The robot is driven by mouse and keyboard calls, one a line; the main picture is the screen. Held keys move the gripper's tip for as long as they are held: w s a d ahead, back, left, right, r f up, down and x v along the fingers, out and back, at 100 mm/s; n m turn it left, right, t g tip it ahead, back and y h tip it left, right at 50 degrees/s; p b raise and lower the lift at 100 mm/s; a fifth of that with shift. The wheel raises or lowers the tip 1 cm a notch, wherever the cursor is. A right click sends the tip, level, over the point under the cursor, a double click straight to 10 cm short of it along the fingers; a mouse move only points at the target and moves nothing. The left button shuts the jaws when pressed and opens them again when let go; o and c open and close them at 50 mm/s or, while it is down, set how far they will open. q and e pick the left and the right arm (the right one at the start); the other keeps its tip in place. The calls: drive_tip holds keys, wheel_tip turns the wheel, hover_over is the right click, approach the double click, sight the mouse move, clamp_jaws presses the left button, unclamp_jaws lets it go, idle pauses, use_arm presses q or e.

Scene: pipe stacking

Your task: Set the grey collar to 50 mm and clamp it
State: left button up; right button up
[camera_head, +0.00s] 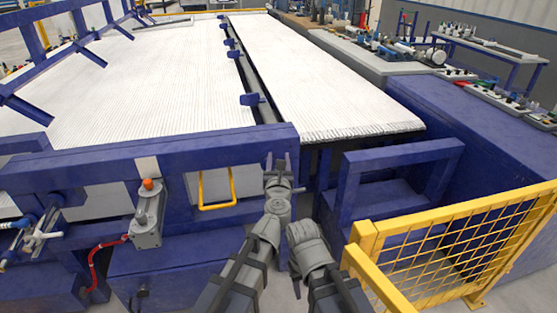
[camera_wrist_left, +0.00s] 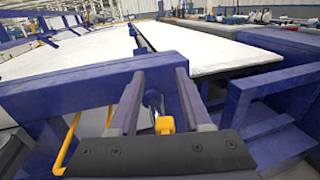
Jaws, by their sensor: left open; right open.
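I cannot pick out the grey collar with certainty. In the left wrist view a small yellow block (camera_wrist_left: 165,125) and a blue-grey rod (camera_wrist_left: 152,100) show beyond and between my left fingers, partly hidden by them. My left gripper (camera_head: 278,162) is open and empty in front of the blue cross beam (camera_head: 220,151); its two fingers (camera_wrist_left: 161,75) also show in the left wrist view, spread apart. My right gripper (camera_head: 302,284) is open, low and pointing down, below and right of the left one. No collar scale is readable.
A grey box with an orange knob (camera_head: 148,184) stands on the left. A yellow handle (camera_head: 217,205) hangs below the beam. A yellow mesh fence (camera_head: 460,245) closes the right front. The white roller bed (camera_head: 170,85) extends behind the beam.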

use_arm(q)
drive_tip(key=shift+r+p, duration=0.3)
drive_tip(key=shift+r, duration=0.4)
use_arm(e)
drive_tip(key=shift+r, duration=0.65)
use_arm(q)
drive_tip(key=shift+f, duration=0.1)
use_arm(e)
drive_tip(key=shift+c, duration=0.2)
